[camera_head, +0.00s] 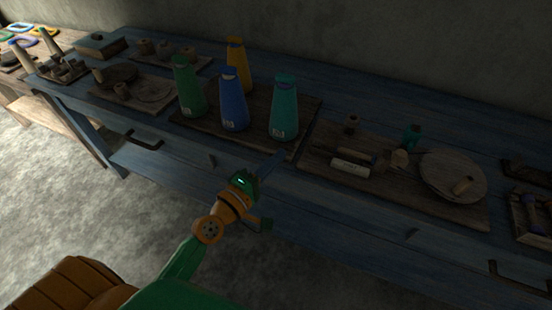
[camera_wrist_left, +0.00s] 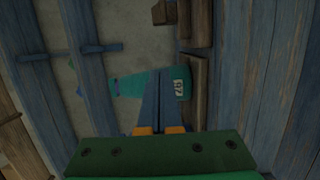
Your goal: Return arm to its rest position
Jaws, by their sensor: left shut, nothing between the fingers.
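My left arm comes in from the bottom left in the head view. Its left gripper (camera_head: 282,155) is shut and empty, its blue fingers pressed together near the front edge of the blue table (camera_head: 255,182), in front of the teal bottle (camera_head: 284,110). In the left wrist view the closed fingers (camera_wrist_left: 159,75) overlap the teal bottle (camera_wrist_left: 128,82) in the picture; I cannot tell the gap. The bottle stands upright on a dark board (camera_head: 308,112) with a blue bottle (camera_head: 233,102), a green bottle (camera_head: 187,92) and a yellow bottle (camera_head: 237,62). My right gripper is not in view.
Right of the bottles, a board (camera_head: 440,208) holds a white cylinder (camera_head: 350,169), round discs (camera_head: 452,172) and small wooden pieces. More boards with wooden parts lie at the left. A wall stands behind the table. Bare floor (camera_head: 60,195) lies in front.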

